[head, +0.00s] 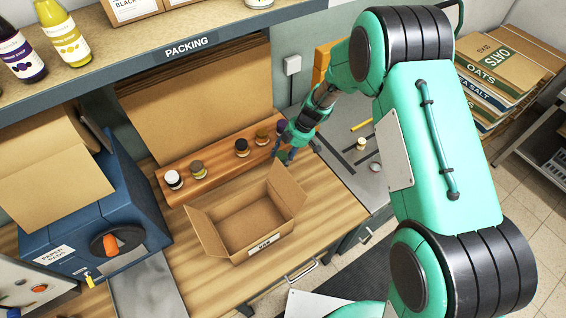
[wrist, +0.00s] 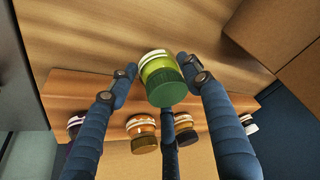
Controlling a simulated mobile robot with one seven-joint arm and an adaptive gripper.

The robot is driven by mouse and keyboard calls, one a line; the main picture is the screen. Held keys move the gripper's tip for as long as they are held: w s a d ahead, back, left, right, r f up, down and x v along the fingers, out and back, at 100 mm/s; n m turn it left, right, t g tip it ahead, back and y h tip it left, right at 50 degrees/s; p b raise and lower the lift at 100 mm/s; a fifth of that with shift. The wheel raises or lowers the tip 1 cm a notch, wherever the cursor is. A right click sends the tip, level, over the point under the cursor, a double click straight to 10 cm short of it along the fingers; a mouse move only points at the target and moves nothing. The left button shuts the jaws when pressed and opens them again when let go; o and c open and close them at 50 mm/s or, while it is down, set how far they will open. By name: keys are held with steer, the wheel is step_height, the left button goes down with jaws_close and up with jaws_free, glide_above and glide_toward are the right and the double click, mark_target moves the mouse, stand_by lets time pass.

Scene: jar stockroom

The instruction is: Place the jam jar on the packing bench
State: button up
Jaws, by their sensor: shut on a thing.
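My gripper (head: 287,158) is over the right part of the wooden packing bench (head: 325,203), just in front of the jar rack's right end. In the wrist view my gripper (wrist: 157,72) has its blue fingers around a green jar (wrist: 163,78) with a dark green lid and a white band. I cannot read its label, so I cannot tell whether it is the jam jar. Bench wood (wrist: 120,35) shows behind it; whether the jar touches the bench is unclear. In the head view my fingers largely hide the jar.
A wooden rack (head: 215,172) with several jars runs along the bench's back. An open cardboard box (head: 252,222) stands left of and in front of my gripper. A blue paper-pad machine (head: 100,215) is at the left. A grey counter (head: 345,150) with small items adjoins at right.

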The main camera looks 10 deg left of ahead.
mark_target(283, 162)
steer(key=shift+f, duration=1.9)
steer(key=shift+f+b, duration=0.15)
steer(key=shift+b, duration=0.15)
steer(key=o, duration=1.4)
steer(key=shift+c, duration=0.2)
steer(key=shift+r+p, duration=0.2)
steer(key=shift+p, duration=0.1)
steer(key=v, duration=1.2)
steer(key=shift+w, duration=0.1)
